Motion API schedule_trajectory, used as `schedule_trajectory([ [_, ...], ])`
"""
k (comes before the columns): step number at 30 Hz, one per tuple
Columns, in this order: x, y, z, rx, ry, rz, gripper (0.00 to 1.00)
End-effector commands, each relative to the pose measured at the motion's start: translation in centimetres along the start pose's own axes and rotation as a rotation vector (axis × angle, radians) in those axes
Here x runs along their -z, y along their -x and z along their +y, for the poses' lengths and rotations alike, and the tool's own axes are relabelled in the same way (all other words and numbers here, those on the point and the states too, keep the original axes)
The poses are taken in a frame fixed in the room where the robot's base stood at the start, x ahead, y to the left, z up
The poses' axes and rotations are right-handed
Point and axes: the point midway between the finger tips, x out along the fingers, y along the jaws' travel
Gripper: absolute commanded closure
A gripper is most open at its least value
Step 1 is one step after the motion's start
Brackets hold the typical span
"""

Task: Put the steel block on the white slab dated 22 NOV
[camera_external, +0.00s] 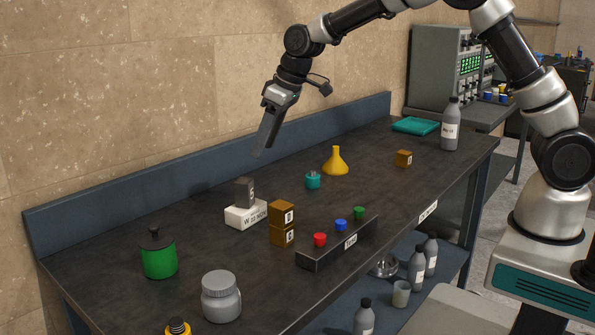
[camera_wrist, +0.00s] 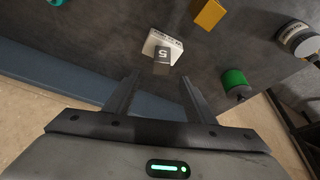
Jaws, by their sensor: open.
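The steel block (camera_external: 244,192) is dark grey with a white letter mark. It appears to stand upright on top of the white slab (camera_external: 240,219), toward its back. The slab carries black lettering that seems to end in NOV; its number is too small to read surely. The wrist view shows the block (camera_wrist: 163,57) overlapping the slab (camera_wrist: 154,42), beyond my fingertips. My gripper (camera_external: 260,150) is open and empty. It is in the air above the back of the bench, apart from the block. In the wrist view, both fingers (camera_wrist: 160,82) are spread with nothing between them.
Two stacked brown blocks (camera_external: 282,224) stand right of the slab. A dark rack (camera_external: 330,248) with coloured caps lies in front. A green pot (camera_external: 159,260), grey jar (camera_external: 221,298), teal cup (camera_external: 313,181) and yellow funnel (camera_external: 336,162) stand around. A blue backboard (camera_external: 150,186) lines the wall.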

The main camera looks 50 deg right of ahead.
Motion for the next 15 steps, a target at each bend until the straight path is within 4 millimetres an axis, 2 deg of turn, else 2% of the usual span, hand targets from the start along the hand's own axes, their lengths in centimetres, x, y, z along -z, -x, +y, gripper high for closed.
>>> schedule_trajectory([
  [1,-0.4,2.3,0.6,-0.001,-0.021,0.013,0.50],
  [2,-1.0,3.7,0.9,0.000,-0.035,0.017,0.50],
  [5,-3.9,9.3,1.8,-0.002,-0.088,0.033,0.50],
  [6,-5.5,11.6,2.1,-0.004,-0.111,0.038,0.50],
  [9,-10.1,16.6,2.5,-0.016,-0.162,0.052,0.50],
  [12,-15.1,20.6,2.3,-0.036,-0.206,0.066,0.50],
  [15,-20.5,23.4,1.9,-0.066,-0.245,0.079,0.50],
])
